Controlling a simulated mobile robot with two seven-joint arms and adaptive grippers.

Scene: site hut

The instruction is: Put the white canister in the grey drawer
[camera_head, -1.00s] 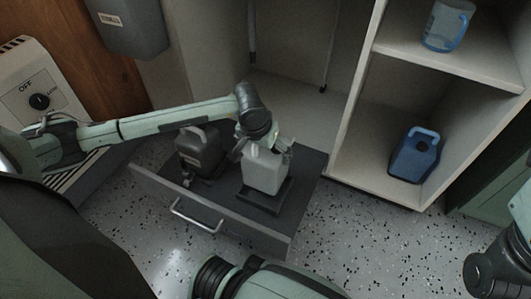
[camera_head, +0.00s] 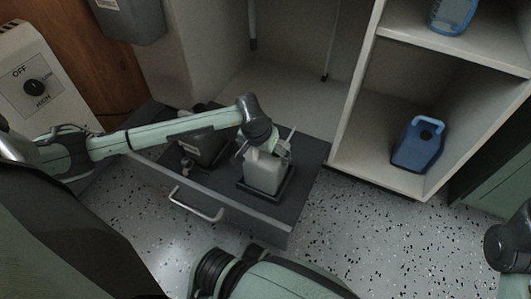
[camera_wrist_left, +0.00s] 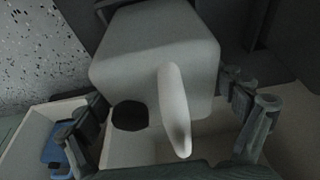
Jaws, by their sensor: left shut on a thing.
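The white canister (camera_head: 264,173) stands roughly upright inside the open grey drawer (camera_head: 150,178), over a dark square tray (camera_head: 284,191) on the drawer floor. I cannot tell whether its base touches the tray. My left gripper (camera_head: 265,150) reaches down from above and is shut on the canister's upper part. My right gripper is not in view.
A shelf unit at right holds a blue canister (camera_head: 418,145) below and a blue jug (camera_head: 452,14) above. A heater (camera_head: 35,75) stands at left.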

